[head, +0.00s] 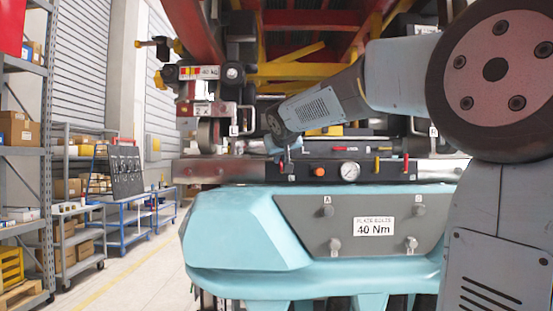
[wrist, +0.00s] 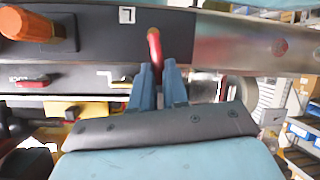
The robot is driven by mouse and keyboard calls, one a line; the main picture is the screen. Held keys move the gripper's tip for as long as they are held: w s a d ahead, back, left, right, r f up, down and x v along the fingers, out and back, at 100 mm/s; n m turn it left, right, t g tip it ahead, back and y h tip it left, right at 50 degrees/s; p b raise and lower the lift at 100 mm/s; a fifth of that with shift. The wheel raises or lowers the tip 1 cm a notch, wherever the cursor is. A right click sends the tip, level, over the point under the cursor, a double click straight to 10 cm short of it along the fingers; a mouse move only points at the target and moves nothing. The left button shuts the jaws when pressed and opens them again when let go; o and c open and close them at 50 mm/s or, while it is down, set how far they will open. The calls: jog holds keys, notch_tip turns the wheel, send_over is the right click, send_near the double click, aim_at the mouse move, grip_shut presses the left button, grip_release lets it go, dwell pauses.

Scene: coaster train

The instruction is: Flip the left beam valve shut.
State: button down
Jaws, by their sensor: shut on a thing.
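The left beam valve's red lever (head: 281,166) is on the dark panel of the grey beam, near the small "L" label (head: 292,178). My gripper (head: 279,153) reaches it from behind and above. In the wrist view the red lever (wrist: 154,45) runs from the panel into the gap between my two blue fingertips (wrist: 158,78), which are closed on its end. The wrist view shows the "L" label (wrist: 127,15) upside down beside the lever. The lever's gripped end is partly hidden by the fingers. Its exact angle is hard to tell.
Along the panel are an orange knob (head: 319,171), a pressure gauge (head: 349,171), a yellow lever (head: 377,164) and another red lever (head: 406,162). A teal cover (head: 230,235) with a "40 Nm" plate juts out below. Shelves and carts (head: 122,215) stand at the left beside a clear floor.

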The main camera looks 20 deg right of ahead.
jog(key=shift+s+d+f+m+t+y, duration=0.2)
jog(key=shift+d+m+t+y, duration=0.1)
jog(key=shift+d+m+y, duration=0.4)
jog(key=shift+a, duration=0.15)
jog(key=c, duration=1.1)
grip_release()
jog(key=shift+r, duration=0.1)
jog(key=v, duration=1.3)
jog(key=shift+s+a+r, duration=0.1)
jog(key=shift+s+r, duration=0.05)
jog(key=shift+s, duration=0.2)
jog(key=s+a+f+g, duration=0.1)
jog(key=s+f+g, duration=0.1)
jog(key=s+f, duration=0.5)
jog(key=s+f+g+y, duration=0.1)
jog(key=s+f+g, duration=0.2)
jog(key=s+f, duration=0.5)
jog(key=s+a+f+n+g, duration=0.1)
jog(key=s+f, duration=0.6)
jog(key=f, duration=1)
jog(key=shift+s+a+f+g, duration=0.3)
jog(key=shift+a+f+g, duration=0.1)
jog(key=shift+g, duration=0.5)
